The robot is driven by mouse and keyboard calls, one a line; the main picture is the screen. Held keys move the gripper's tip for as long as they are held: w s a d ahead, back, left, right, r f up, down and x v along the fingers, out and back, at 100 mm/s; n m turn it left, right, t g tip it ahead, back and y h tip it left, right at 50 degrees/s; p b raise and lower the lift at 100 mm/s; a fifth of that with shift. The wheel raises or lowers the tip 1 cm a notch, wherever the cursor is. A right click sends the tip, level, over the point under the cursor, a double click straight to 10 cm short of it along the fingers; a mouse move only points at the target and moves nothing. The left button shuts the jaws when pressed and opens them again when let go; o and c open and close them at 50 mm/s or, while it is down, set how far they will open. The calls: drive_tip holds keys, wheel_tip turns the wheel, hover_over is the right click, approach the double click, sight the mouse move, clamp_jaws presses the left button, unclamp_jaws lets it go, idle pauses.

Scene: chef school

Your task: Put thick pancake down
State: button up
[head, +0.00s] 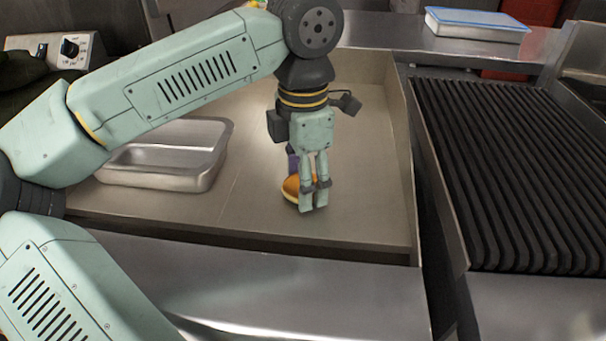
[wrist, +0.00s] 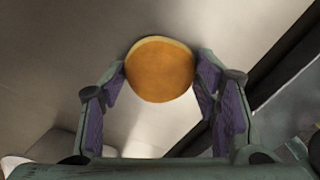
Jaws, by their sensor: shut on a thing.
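The thick pancake (head: 290,188) is round, with an orange-brown top and a paler side. In the head view it is at my gripper's fingertips, low over the flat metal surface (head: 250,205), and the fingers hide part of it. My gripper (head: 311,196) points down and is shut on the pancake. In the wrist view the pancake (wrist: 160,70) sits between the two fingertips (wrist: 160,78), touching or nearly touching both. I cannot tell whether its underside touches the surface.
A metal tray (head: 170,180) stands on the surface to the left. A black ribbed grill (head: 515,165) lies to the right, beyond a raised metal edge (head: 412,185). A blue-lidded container (head: 476,25) is at the back right. The surface around the pancake is clear.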

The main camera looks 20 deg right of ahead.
drive_tip(key=shift+f, duration=0.2)
drive_tip(key=o, duration=1.2)
drive_tip(key=shift+r, duration=0.1)
wheel_tip(320, 180, up, 12)
drive_tip(key=shift+r, duration=0.15)
